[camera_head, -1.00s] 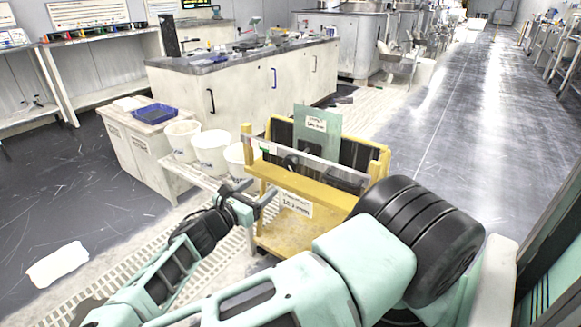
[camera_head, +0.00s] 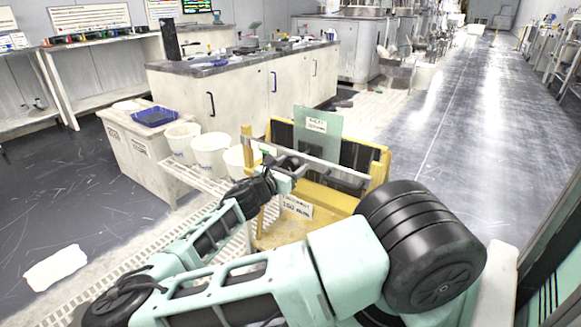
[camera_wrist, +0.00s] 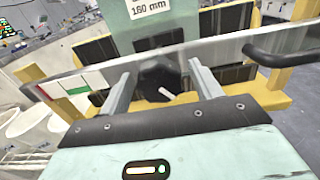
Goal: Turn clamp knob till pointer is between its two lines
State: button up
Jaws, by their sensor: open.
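The clamp knob (camera_wrist: 158,78) is dark with a white pointer mark, and it sits between my open fingers in the wrist view. My gripper (camera_wrist: 160,84) is open, with a finger on each side of the knob; I cannot tell whether either touches it. In the head view my gripper (camera_head: 290,172) is at the front bar of the yellow rack (camera_head: 376,172), and the knob is hidden behind it. I cannot make out two lines by the pointer.
A black handle (camera_wrist: 278,55) sticks out at the right of the wrist view. White buckets (camera_head: 210,155) stand left of the rack. The aisle (camera_head: 450,130) at the right is clear.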

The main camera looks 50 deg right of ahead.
jog(key=c, duration=0.9)
jog(key=shift+c, duration=0.2)
jog(key=shift+m, duration=0.3)
jog(key=m+p, duration=0.1)
jog(key=m, duration=0.3)
jog(key=shift+w+r+p, duration=0.1)
jog(key=shift+p, duration=0.2)
jog(key=m, duration=0.6)
jog(key=shift+m, duration=0.4)
